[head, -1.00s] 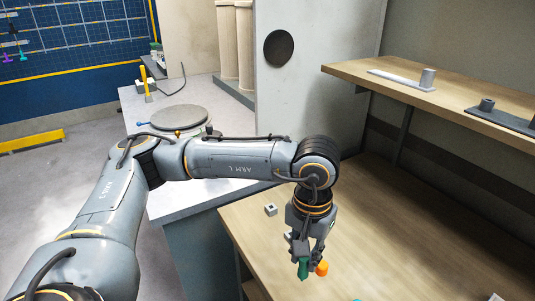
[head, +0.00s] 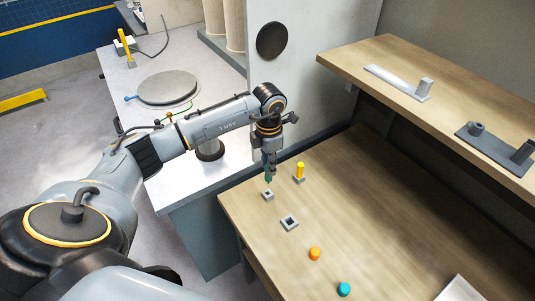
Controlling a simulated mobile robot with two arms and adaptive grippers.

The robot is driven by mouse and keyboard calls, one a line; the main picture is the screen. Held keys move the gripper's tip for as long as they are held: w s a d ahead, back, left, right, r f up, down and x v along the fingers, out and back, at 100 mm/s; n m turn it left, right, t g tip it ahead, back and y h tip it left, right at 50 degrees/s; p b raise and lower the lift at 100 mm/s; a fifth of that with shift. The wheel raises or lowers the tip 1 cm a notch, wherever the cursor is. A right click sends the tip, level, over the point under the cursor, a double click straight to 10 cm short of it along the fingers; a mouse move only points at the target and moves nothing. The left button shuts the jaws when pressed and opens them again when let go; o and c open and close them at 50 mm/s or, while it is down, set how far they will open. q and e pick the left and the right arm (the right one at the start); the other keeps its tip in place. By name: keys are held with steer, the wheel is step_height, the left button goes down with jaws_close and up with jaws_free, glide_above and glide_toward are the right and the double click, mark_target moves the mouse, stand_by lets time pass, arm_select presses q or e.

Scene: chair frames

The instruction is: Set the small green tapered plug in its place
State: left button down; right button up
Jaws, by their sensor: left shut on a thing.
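My left gripper (head: 269,164) points down over the far left part of the wooden table. It is shut on the small green tapered plug (head: 268,179), whose lower end shows below the fingers. A small grey square block with a dark opening (head: 268,195) lies just below the plug in the picture. I cannot tell whether the plug touches it. A larger grey square block with an opening (head: 289,222) sits nearer. My right gripper is out of view.
A yellow peg (head: 299,169) stands close right of the gripper. An orange plug (head: 315,254) and a teal plug (head: 344,289) stand nearer on the wooden table (head: 395,215). A shelf (head: 400,58) with grey fixtures overhangs at right. The table's middle is clear.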

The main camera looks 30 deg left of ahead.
arm_select(q)
steer(key=shift+a+n, duration=0.15)
steer(key=shift+n, duration=0.15)
steer(key=shift+f+b, duration=0.55)
steer(key=shift+b, duration=0.15)
step_height(320, 180, down, 4)
steer(key=b, duration=0.3)
steer(key=shift+r, duration=0.2)
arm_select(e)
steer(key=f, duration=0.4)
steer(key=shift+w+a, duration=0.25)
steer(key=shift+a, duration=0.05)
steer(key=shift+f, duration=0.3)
arm_select(q)
steer(key=shift+b, duration=0.3)
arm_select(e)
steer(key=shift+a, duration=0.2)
arm_select(q)
steer(key=shift+f, duration=0.1)
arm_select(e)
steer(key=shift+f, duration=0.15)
